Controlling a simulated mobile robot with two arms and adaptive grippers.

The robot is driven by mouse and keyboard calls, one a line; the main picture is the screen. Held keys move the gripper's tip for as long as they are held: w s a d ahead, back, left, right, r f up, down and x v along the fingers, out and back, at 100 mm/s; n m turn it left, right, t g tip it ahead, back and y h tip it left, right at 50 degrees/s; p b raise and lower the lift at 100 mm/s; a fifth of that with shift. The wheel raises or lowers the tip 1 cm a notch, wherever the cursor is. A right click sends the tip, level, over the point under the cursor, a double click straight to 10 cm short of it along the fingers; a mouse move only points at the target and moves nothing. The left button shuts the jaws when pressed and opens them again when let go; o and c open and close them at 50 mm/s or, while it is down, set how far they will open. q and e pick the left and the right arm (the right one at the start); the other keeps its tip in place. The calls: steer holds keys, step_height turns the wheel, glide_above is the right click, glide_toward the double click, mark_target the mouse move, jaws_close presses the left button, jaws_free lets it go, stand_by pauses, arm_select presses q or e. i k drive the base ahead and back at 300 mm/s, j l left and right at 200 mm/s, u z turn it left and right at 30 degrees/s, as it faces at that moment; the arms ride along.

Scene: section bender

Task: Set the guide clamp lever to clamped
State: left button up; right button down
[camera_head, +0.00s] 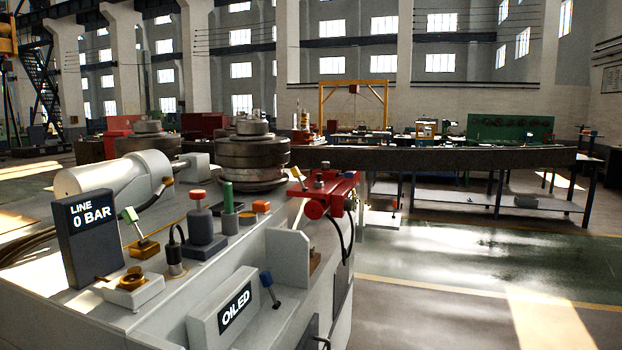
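No part is labelled as the guide clamp lever, so I cannot tell for certain which one it is. A red clamp-like unit (325,195) sits at the right end of the grey machine, beside the long dark beam. A small orange-tipped lever (297,174) stands tilted at its left side. A red-topped post (197,197) and a green post (228,200) stand upright on the machine. Neither of my grippers is in view.
The grey machine (270,315) fills the left foreground. A "LINE 0 BAR" display (88,240) stands at its left. Stacked steel rollers (250,155) rise behind the controls. A long dark beam (440,158) extends right above a support table (490,203). The floor at right is clear.

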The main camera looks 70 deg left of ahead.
mark_target(294, 171)
steer(key=i+u, duration=0.45)
steer(key=i+l+u, duration=0.15)
steer(key=i+u, duration=0.35)
steer(key=i+j+u, duration=0.15)
steer(key=u, duration=0.3)
steer(key=i+j+u, duration=0.1)
steer(key=u, duration=0.35)
steer(key=i+u, duration=0.3)
steer(key=u, duration=0.2)
steer(key=i+l+u, duration=0.1)
steer(key=u, duration=0.35)
steer(key=i+l+u, duration=0.15)
steer(key=u, duration=0.3)
steer(key=i, duration=0.1)
